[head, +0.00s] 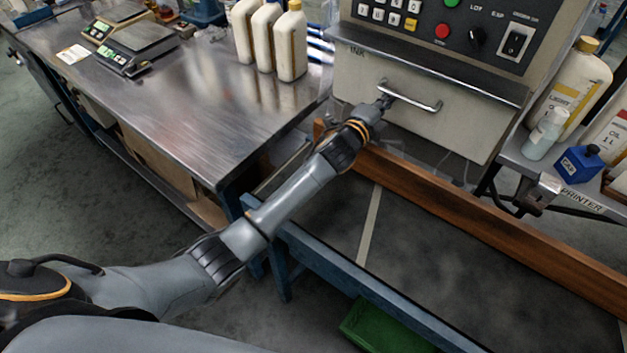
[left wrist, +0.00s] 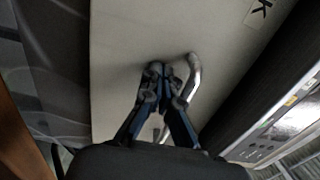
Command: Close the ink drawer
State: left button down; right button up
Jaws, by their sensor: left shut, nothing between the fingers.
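The ink drawer (head: 440,122) is a beige front under the control panel, with the word INK at its upper left and a metal bar handle (head: 412,102). I cannot tell from this angle how far it stands out. My left gripper (head: 384,101) is at the left end of the handle. In the left wrist view, the shut, empty fingers (left wrist: 164,70) point at the pale drawer front (left wrist: 125,40), beside the curved handle (left wrist: 193,75). I cannot tell whether the fingertips touch the front. My right gripper is not in view.
A control panel (head: 450,28) with buttons and a switch is above the drawer. A wooden rail (head: 460,208) runs below it. A steel table (head: 190,100) with bottles (head: 290,45) and scales (head: 140,48) is at left. A shelf with bottles (head: 575,85) is at right.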

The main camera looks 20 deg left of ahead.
pick_arm(q)
jog(key=shift+w+d+r, duration=0.2)
jog(key=shift+w+r, duration=0.1)
jog(key=shift+w, duration=0.45)
